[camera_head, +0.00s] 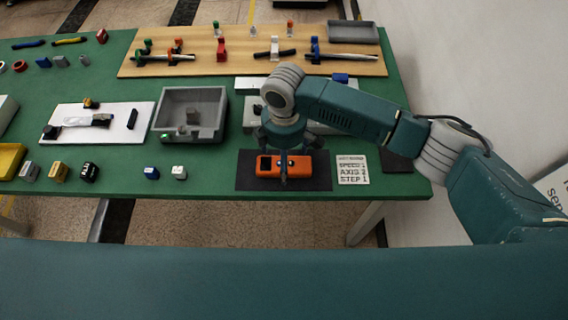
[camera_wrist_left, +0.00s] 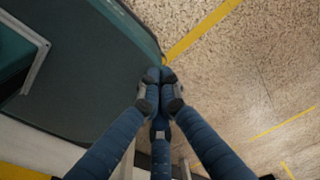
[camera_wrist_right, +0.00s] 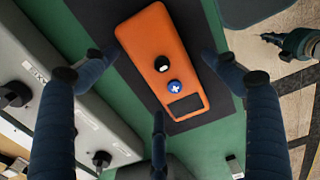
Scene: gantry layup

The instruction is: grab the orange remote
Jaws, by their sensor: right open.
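The orange remote (camera_head: 300,168) lies flat on a black mat (camera_head: 246,180) near the front edge of the green table. In the right wrist view the remote (camera_wrist_right: 150,40) shows a white-and-black button, a blue button with a white cross and a dark window. My right gripper (camera_head: 285,158) is over the remote, pointing down. In its wrist view the fingers (camera_wrist_right: 158,62) are spread wide on either side of the remote, empty. My left gripper (camera_wrist_left: 161,77) shows only in its own wrist view, fingertips together with nothing between them, over the floor and a dark teal surface.
A printed white card (camera_head: 353,169) lies right of the mat. A grey bin (camera_head: 222,105) stands to the left, with small blocks (camera_head: 152,173) along the front. A grey panel with black knobs (camera_wrist_right: 60,110) lies behind the remote. A wooden board (camera_head: 200,66) holds tools at the back.

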